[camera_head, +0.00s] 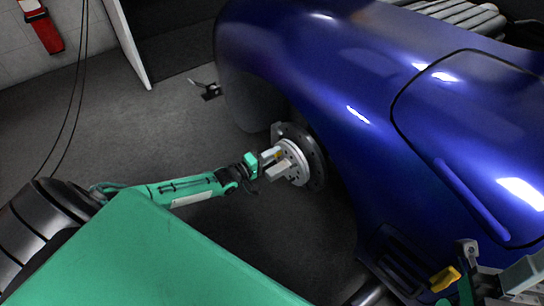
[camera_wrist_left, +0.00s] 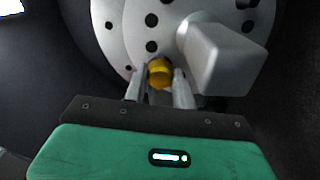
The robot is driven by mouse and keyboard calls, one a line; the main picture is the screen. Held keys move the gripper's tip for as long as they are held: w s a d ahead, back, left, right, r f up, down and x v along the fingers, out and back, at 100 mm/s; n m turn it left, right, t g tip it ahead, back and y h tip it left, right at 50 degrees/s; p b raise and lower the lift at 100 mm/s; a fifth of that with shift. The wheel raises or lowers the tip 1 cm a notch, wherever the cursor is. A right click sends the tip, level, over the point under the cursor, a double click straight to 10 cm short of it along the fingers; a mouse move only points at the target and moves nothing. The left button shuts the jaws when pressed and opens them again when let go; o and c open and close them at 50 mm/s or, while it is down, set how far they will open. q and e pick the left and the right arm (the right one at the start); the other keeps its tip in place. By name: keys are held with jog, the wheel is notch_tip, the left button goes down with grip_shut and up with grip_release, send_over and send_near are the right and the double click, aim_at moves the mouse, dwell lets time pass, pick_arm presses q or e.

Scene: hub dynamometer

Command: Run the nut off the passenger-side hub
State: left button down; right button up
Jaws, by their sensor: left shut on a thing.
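The passenger-side hub (camera_head: 293,162) is a pale disc with a darker drilled plate behind it, in the wheel arch of the blue car. My left gripper (camera_head: 272,162) reaches in from the left to the face of the hub. In the left wrist view a yellow nut (camera_wrist_left: 160,73) sits between the two fingertips of my left gripper (camera_wrist_left: 159,88), which is shut on it. The nut is against the drilled hub face (camera_wrist_left: 122,35); its threads are hidden. Grey and green parts stand at the lower right of the head view; I cannot tell the jaw state of my right gripper there.
A grey block-like arm (camera_wrist_left: 215,55) sticks out of the hub just right of the nut, close to the fingers. The blue car body (camera_head: 330,60) curves above and to the right of the hub. Dark floor (camera_head: 150,140) is open to the left.

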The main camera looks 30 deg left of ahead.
pick_arm(q)
jog(key=n+b, duration=0.1)
jog(key=n, duration=0.3)
jog(key=shift+s+d+n, duration=0.1)
jog(key=shift+d+n, duration=0.05)
jog(key=shift+n, duration=0.15)
jog(key=c, duration=1.3)
grip_release()
